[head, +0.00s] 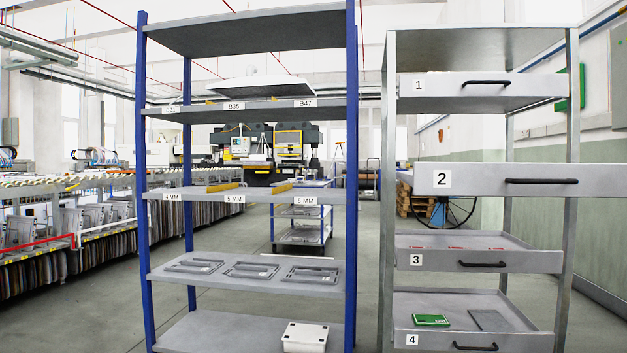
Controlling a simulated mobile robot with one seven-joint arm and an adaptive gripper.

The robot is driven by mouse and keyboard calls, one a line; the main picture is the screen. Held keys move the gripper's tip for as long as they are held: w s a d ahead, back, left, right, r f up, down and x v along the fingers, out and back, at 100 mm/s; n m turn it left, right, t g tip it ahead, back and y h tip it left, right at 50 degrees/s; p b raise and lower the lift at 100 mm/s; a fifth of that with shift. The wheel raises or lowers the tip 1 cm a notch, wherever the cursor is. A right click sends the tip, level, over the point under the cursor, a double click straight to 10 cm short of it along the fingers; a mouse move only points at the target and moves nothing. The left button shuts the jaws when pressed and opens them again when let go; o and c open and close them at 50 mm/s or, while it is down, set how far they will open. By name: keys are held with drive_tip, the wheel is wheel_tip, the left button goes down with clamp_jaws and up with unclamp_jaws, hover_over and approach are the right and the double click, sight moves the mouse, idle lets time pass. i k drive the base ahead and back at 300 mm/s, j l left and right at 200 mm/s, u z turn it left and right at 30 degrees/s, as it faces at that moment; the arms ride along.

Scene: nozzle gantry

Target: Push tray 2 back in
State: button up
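Tray 2 (471,181) is a grey metal tray in the tray rack at the right in the head view. Its front bears a white label "2" and a black bar handle (541,181). Its front looks larger and wider than the other tray fronts and overlaps the rack's posts, so it stands out towards me. Its inside is hidden behind its front. My gripper is not in the head view.
Tray 1 (446,86) is above; tray 3 (445,260) and tray 4 (427,341) are below. Tray 4 holds a green item (431,320) and a dark flat frame. A blue-post shelf (250,195) stands left, with a narrow gap between.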

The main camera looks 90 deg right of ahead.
sight(457, 179)
drive_tip(key=z, duration=0.9)
drive_tip(key=l+z, duration=0.1)
drive_tip(key=z, duration=2.2)
drive_tip(key=i+z, duration=0.1)
drive_tip(key=z, duration=0.4)
